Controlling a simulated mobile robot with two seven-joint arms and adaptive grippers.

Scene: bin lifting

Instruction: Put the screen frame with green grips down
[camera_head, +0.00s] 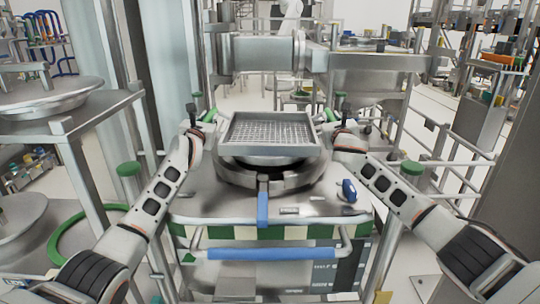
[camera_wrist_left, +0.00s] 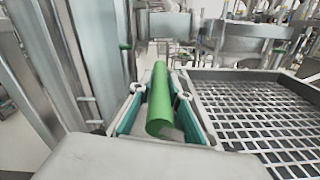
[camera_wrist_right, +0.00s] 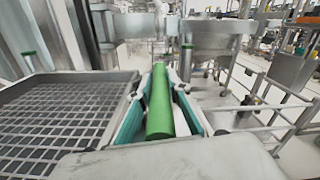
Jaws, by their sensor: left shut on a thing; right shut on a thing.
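The screen frame (camera_head: 232,147) is a grey metal square with a mesh floor, in the middle of the head view. It is over a round metal vessel (camera_head: 235,173) on a steel cart; whether it touches the vessel I cannot tell. Its mesh shows in the left wrist view (camera_wrist_left: 262,122) and the right wrist view (camera_wrist_right: 70,120). My left gripper (camera_wrist_left: 160,105) is shut on the left green grip (camera_wrist_left: 160,92). My right gripper (camera_wrist_right: 160,105) is shut on the right green grip (camera_wrist_right: 159,98). The frame looks about level.
The steel cart (camera_head: 320,205) has a blue push bar (camera_head: 272,253) in front and a blue-handled clamp (camera_head: 263,208). A blue knob (camera_head: 349,190) stands at its right. A steel table (camera_head: 95,115) is at the left, and railings (camera_head: 440,165) are at the right.

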